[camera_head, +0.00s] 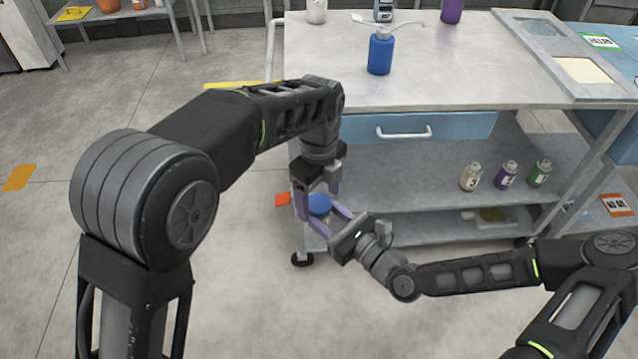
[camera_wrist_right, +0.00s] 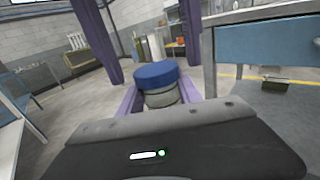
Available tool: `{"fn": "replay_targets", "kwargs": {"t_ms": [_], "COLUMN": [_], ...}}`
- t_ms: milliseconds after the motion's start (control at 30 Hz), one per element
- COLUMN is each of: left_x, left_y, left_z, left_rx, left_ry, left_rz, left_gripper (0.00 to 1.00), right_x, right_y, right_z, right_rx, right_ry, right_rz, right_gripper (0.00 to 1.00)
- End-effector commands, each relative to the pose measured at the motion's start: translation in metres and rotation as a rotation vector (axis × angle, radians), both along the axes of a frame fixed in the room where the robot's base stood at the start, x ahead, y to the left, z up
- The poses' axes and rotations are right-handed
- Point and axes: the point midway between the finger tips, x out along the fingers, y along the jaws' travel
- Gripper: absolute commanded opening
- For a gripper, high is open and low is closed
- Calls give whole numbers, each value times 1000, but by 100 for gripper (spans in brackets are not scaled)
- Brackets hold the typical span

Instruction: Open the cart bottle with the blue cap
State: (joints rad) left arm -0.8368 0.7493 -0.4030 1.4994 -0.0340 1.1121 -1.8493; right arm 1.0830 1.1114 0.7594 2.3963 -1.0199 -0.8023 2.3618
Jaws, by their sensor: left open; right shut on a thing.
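The bottle with the blue cap (camera_head: 319,204) is held off the floor, in front of the cart's left end. Its blue cap (camera_wrist_right: 157,75) and pale body (camera_wrist_right: 163,97) show upright in the right wrist view. My right gripper (camera_head: 322,215) is shut on the bottle's body below the cap, coming from the right. My left gripper (camera_head: 318,196) points down from above and is open. Its purple fingers hang on either side of the cap, apart from it in the wrist view. The lower bottle is mostly hidden in the head view.
The cart (camera_head: 470,85) stands just behind, with a blue drawer (camera_head: 440,127). Bottles with tan (camera_head: 471,177), purple (camera_head: 507,175) and green (camera_head: 541,173) labels stand on its middle shelf. A blue bottle (camera_head: 380,55) stands on top. Floor at the left is open.

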Motion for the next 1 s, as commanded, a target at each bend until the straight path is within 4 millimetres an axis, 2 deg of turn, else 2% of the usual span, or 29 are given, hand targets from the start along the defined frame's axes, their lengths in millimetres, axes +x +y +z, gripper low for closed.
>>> {"fn": "replay_targets", "kwargs": {"t_ms": [367, 1000], "left_x": [0, 0], "left_y": [0, 0], "left_z": [-5, -5], "left_rx": [-1, -1], "left_ry": [-1, -1], "left_rz": [-1, 0], "left_gripper": [74, 22], "right_x": [0, 0], "right_y": [0, 0], "right_z": [0, 0], "right_rx": [1, 1], "right_ry": [-1, -1], "right_rz": [0, 1], "right_gripper": [0, 0]}}
